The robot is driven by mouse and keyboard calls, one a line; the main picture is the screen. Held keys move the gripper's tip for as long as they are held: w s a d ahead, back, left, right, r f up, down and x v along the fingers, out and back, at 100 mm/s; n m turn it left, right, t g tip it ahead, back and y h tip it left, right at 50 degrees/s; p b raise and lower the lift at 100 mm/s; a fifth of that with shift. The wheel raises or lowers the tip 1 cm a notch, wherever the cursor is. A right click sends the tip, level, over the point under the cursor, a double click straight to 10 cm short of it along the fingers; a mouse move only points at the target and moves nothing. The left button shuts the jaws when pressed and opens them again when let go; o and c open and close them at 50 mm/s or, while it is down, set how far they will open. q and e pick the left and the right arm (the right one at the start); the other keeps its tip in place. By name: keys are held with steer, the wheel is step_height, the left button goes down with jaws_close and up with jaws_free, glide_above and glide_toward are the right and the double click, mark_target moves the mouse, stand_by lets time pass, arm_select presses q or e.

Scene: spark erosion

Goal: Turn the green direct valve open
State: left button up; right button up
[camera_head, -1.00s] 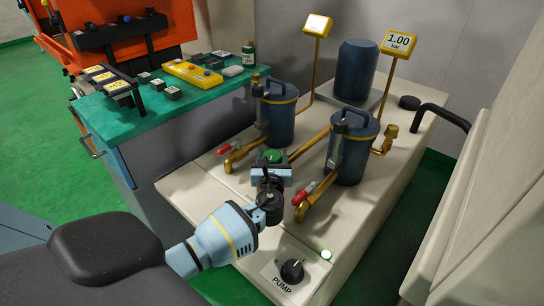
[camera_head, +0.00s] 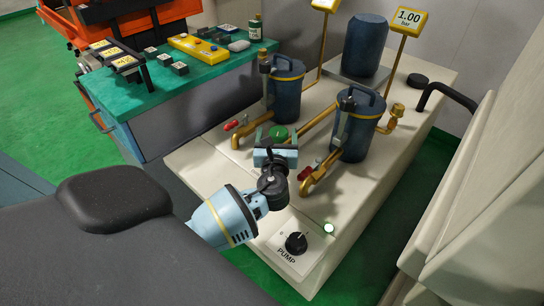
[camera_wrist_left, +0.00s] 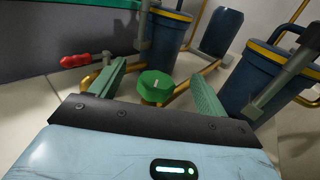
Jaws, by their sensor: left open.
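The green direct valve (camera_head: 279,133) is a round green knob on a brass pipe between the two blue filter canisters. It also shows in the left wrist view (camera_wrist_left: 155,87), with faceted sides and a short white mark on top. My left gripper (camera_head: 278,129) is open at the knob, with one green finger on each side. In the left wrist view the left gripper's fingers (camera_wrist_left: 158,72) stand apart, and gaps show between them and the knob. How far down the fingers reach beside the knob is hard to tell. My right gripper is not in view.
Red-handled valves (camera_head: 236,124) and (camera_head: 306,172) sit on brass pipes nearby. Blue canisters (camera_head: 284,92) and (camera_head: 354,128) stand close behind and right. A black pump knob (camera_head: 296,243) is at the front. A gauge (camera_head: 410,18) reads 1.00 bar. A green-topped bench (camera_head: 200,75) stands left.

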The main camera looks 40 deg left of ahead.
arm_select(q)
steer(key=r+v, duration=0.1)
steer(key=v, duration=0.9)
steer(key=shift+s+a, duration=0.15)
steer(key=shift+s, duration=0.1)
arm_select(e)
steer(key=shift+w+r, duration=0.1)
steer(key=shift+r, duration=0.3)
